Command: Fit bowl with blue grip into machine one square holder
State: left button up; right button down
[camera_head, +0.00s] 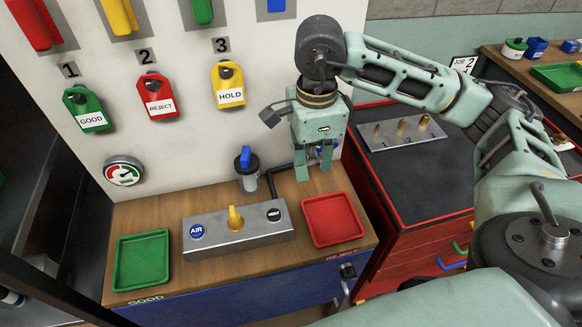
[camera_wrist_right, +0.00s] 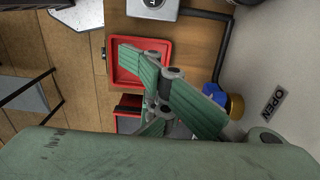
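A grey, cup-like part with a blue grip on top (camera_head: 248,170) stands upright on the wooden bench against the white panel. It may be the bowl. My right gripper (camera_head: 314,174) points down to the right of it, above the back of the red tray, apart from the cup. Its fingers are spread with nothing seen between them. In the right wrist view the green finger pads (camera_wrist_right: 165,88) show over the red tray. A blue part with a brass end (camera_wrist_right: 214,96) sits beside them at the wall, partly hidden. I cannot make out a square holder. My left gripper is out of view.
A grey AIR/VENT box (camera_head: 238,231) lies between the green tray (camera_head: 164,260) and red tray (camera_head: 333,218). A dark pipe (camera_head: 271,178) runs behind. Numbered tags and a gauge (camera_head: 123,171) hang on the panel. A red cabinet (camera_head: 420,249) stands right.

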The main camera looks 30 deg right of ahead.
jog(key=shift+s+d+r, duration=0.45)
jog(key=shift+s+r, duration=0.1)
jog(key=shift+s, duration=0.15)
jog(key=c, duration=2.5)
grip_release()
jog(key=shift+c, duration=0.2)
jog(key=o, duration=2)
